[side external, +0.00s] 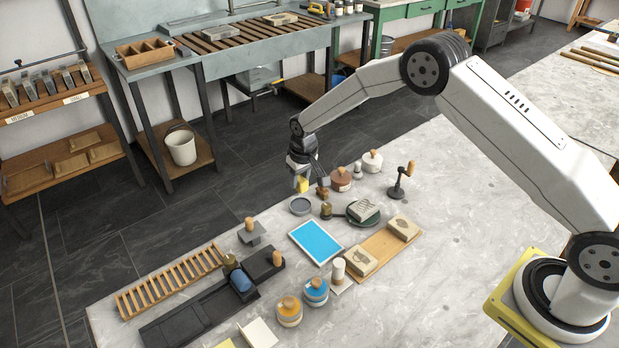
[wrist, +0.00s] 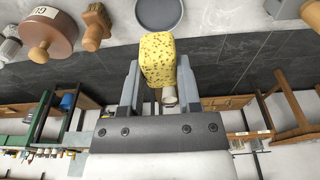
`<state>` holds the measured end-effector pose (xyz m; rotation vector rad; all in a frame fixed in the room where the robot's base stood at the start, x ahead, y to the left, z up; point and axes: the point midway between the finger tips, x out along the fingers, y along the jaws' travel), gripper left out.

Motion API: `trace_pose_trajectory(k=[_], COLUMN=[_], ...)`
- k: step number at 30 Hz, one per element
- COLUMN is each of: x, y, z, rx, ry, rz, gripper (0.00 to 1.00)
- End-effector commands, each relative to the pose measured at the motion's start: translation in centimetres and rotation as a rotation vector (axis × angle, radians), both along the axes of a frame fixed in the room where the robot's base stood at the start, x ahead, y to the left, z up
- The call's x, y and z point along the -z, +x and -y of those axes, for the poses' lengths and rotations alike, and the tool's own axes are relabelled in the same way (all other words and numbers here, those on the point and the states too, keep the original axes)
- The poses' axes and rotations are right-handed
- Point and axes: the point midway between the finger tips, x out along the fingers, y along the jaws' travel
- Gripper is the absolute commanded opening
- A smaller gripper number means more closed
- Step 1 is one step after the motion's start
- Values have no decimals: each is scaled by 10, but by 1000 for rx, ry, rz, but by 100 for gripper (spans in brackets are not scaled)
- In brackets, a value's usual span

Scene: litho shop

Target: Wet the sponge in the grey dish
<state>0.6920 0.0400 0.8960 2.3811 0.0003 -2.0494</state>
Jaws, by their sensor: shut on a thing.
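A yellow speckled sponge (wrist: 158,58) is held between the two fingers of my gripper (wrist: 158,84) in the wrist view. In the side external view, the sponge (side external: 302,185) hangs below my gripper (side external: 301,172), apart from the bench. The round grey dish (side external: 300,206) sits on the bench just in front of and below the sponge in that view. In the wrist view, the dish (wrist: 159,12) shows at the top, past the sponge and apart from it. I cannot make out whether the dish holds water.
A brown pot with a wooden knob (side external: 341,179) and a brown brush (side external: 323,192) stand right of the sponge. A blue-topped plate (side external: 317,242), a dark disc with a stone block (side external: 362,210) and a wooden rack (side external: 168,281) lie nearby. The bench edge is close behind the dish.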

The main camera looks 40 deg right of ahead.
Motion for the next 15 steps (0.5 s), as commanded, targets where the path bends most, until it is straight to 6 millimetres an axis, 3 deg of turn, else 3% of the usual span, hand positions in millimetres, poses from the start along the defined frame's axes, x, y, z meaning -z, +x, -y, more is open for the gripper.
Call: trace_pose_trajectory(k=[15], x=[37], y=[0], z=[0], rx=[0], ry=[-1], rz=[-1], gripper=[0])
